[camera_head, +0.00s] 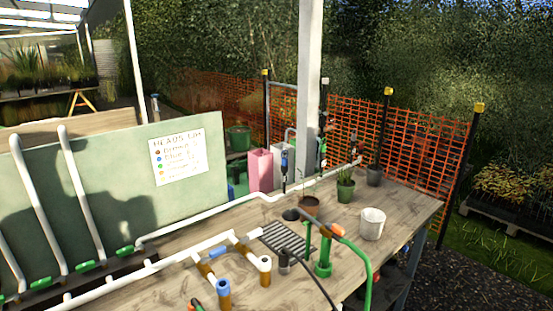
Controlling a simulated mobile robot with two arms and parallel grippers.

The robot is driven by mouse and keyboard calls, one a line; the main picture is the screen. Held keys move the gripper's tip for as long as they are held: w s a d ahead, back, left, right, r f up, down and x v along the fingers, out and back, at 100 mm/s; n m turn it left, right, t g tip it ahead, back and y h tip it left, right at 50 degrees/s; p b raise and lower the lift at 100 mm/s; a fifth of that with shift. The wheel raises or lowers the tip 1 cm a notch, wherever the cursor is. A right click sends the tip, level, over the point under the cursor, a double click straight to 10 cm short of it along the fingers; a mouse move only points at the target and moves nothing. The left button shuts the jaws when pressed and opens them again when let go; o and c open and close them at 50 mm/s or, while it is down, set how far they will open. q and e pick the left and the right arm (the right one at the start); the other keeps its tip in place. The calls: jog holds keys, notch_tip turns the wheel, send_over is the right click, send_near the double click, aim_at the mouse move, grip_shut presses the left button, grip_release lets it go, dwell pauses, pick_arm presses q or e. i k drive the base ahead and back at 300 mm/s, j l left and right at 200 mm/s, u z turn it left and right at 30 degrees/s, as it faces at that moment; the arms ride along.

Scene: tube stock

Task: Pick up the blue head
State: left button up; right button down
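A blue-topped brown upright piece (224,288) stands at the front of the wooden bench. A blue section (219,252) lies on the white branched pipe just behind it. A small blue part (284,158) shows on a dark upright piece farther back, by the pink container. I cannot tell which of these is the blue head. Neither of my grippers shows in this view.
The wooden bench (405,208) also holds a green stand with a hose (323,268), a black grate (287,240), a white pot (372,223) and potted plants. A green board (110,190) with a sign (177,161) stands left. Clear bench lies at the right.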

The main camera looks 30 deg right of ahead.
aim_at(285, 161)
jog(key=k, duration=0.2)
jog(key=k+u, duration=0.15)
jog(key=u, duration=0.25)
jog(key=k+u, duration=0.15)
jog(key=u, duration=0.2)
jog(key=k+j+u, duration=0.15)
jog(key=u, duration=0.25)
jog(key=l+u, duration=0.15)
jog(key=l, duration=0.5)
jog(key=l+u, duration=0.15)
jog(key=l, duration=0.45)
jog(key=k+l+u, duration=0.1)
jog(key=l, duration=0.5)
jog(key=k+l+u, duration=0.15)
jog(key=l, duration=0.5)
jog(key=i, duration=0.1)
